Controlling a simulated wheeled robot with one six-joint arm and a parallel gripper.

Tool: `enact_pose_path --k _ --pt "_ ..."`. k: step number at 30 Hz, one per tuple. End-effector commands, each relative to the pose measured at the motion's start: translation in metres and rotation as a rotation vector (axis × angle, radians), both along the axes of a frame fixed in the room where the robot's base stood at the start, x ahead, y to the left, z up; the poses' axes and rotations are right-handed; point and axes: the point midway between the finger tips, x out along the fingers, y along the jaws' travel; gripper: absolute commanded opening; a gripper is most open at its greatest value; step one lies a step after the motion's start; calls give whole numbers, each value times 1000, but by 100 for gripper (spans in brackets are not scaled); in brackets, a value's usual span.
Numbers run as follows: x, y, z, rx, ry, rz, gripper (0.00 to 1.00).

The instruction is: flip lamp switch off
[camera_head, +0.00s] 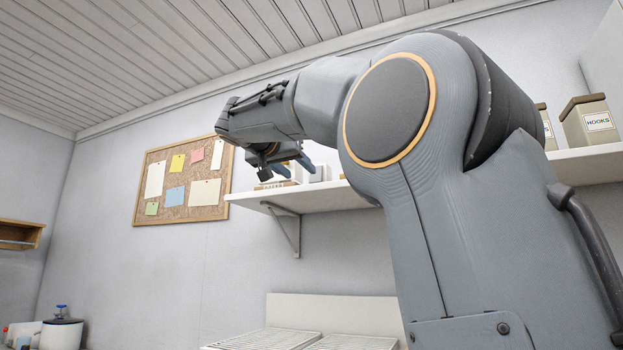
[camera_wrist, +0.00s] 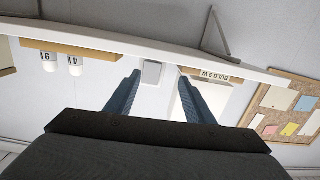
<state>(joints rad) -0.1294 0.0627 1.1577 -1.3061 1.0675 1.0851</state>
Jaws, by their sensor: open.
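My gripper (camera_head: 289,168) is raised at the front of the wall shelf in the head view, at the end of my outstretched arm. In the wrist view my gripper (camera_wrist: 158,76) has its two blue-grey fingers apart, with nothing held between them. A small pale rectangular block (camera_wrist: 151,73), possibly the switch, shows between the fingertips, at the shelf. I cannot tell whether the fingers touch it. A small white block (camera_head: 317,173) also shows beside the gripper in the head view. No lamp is clearly recognisable, and the switch position is too small to read.
The white shelf (camera_head: 330,197) runs along the wall; its edge (camera_wrist: 100,38) crosses the upside-down wrist view. A cork board (camera_head: 206,201) hangs left. A HOOKS box (camera_head: 591,121) stands right.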

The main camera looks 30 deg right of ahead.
Motion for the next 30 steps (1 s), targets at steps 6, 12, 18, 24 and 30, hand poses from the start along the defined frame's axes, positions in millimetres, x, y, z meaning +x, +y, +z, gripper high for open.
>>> enact_pose_path --k 6,12,18,24,30 --pt "-9 -12 30 -7 -76 -35 48" --pt "9 -35 30 -6 -73 -34 48" --pt "26 -56 30 -7 -73 -32 48" --pt "34 -65 29 -7 -73 -31 48" --pt "35 -66 28 -6 -73 -30 48"
